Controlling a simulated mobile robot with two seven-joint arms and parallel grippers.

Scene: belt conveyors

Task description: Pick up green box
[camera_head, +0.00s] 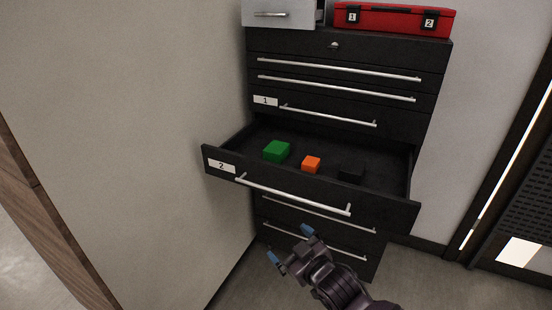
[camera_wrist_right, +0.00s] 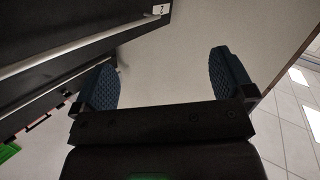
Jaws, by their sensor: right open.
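The green box (camera_head: 276,151) lies in the left part of the open drawer (camera_head: 382,208) labelled 2, in the head view. My right gripper (camera_head: 290,244) is open and empty, below and in front of that drawer, apart from the green box. In the right wrist view my right gripper (camera_wrist_right: 165,85) shows its two blue pads wide apart with nothing between them. A green patch (camera_wrist_right: 9,151) shows at the left edge of the wrist view; I cannot tell for sure that it is the green box. My left gripper is not in view.
An orange box (camera_head: 311,164) and a black box (camera_head: 351,173) lie in the same drawer. The drawer front carries a long handle (camera_head: 292,197). A red case (camera_head: 393,20) sits on the cabinet top. A wall (camera_head: 130,120) stands close on the left.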

